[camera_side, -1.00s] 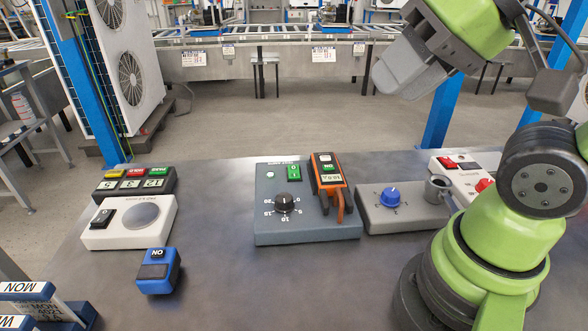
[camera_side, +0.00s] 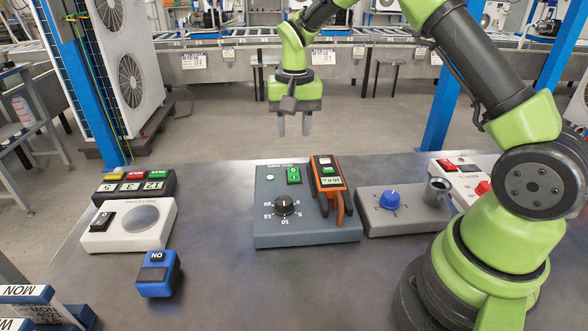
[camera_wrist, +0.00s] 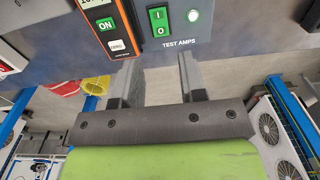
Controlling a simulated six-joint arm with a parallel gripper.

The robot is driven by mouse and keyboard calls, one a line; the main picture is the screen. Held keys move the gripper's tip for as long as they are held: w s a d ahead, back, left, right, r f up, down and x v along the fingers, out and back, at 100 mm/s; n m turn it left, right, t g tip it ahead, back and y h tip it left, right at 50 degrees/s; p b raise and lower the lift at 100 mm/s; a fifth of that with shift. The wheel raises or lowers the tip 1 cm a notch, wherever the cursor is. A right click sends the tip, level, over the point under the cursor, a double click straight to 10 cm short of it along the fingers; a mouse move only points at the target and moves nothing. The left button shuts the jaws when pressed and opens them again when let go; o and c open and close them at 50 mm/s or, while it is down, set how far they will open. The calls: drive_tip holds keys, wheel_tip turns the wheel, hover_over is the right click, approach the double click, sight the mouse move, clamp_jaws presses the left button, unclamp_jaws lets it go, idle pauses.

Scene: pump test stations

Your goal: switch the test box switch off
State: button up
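The test box is a blue-grey box (camera_side: 262,226) on the table, with a black dial (camera_side: 285,206) on its top. Its green rocker switch (camera_side: 294,175), marked I and O, also shows in the wrist view (camera_wrist: 160,20). The lettering "TEST AMPS" is beside the switch. My gripper (camera_side: 294,126) is above and behind the box's far edge, fingers pointing down. In the wrist view its fingers (camera_wrist: 158,68) are apart with nothing between them, clear of the switch.
An orange meter (camera_side: 330,175) with leads lies on the box, right of the switch. A grey box with a blue knob (camera_side: 389,198) stands to the right. A white scale (camera_side: 107,235), a dark button box (camera_side: 157,188) and a blue device (camera_side: 158,285) are on the left.

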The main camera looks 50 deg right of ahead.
sight(294, 176)
wheel_tip(294, 176, down, 11)
drive_tip(key=shift+w+d, duration=0.1)
drive_tip(key=shift+d, duration=0.05)
idle(0.4)
